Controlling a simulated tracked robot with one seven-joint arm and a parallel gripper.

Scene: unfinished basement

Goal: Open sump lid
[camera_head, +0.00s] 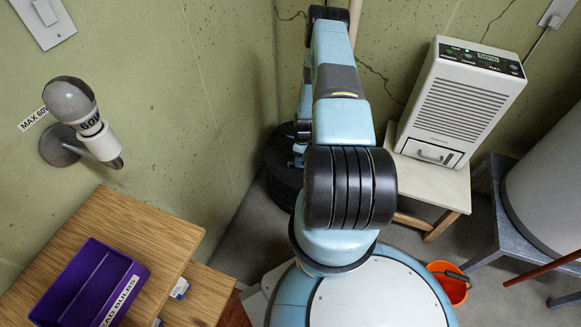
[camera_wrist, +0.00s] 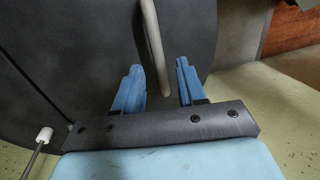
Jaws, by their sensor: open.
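The dark round sump lid (camera_head: 281,165) is in the corner behind my arm in the head view, and my arm hides much of it. In the wrist view a large dark surface with a curved edge, apparently the lid (camera_wrist: 75,65), fills the upper left and middle. A pale bar (camera_wrist: 152,45) comes down in front of it, between the fingers in the picture; I cannot tell whether it is a handle or a pipe. My gripper (camera_wrist: 158,68) is open, its two blue fingers on either side of the bar, with no clear contact.
A dehumidifier (camera_head: 461,100) stands on a small table (camera_head: 432,181) at the right. An orange bucket (camera_head: 448,284) is on the floor below. A wooden cabinet (camera_head: 125,225) with a purple bin (camera_head: 88,285) is at left. A white-tipped rod (camera_wrist: 44,134) shows in the wrist view.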

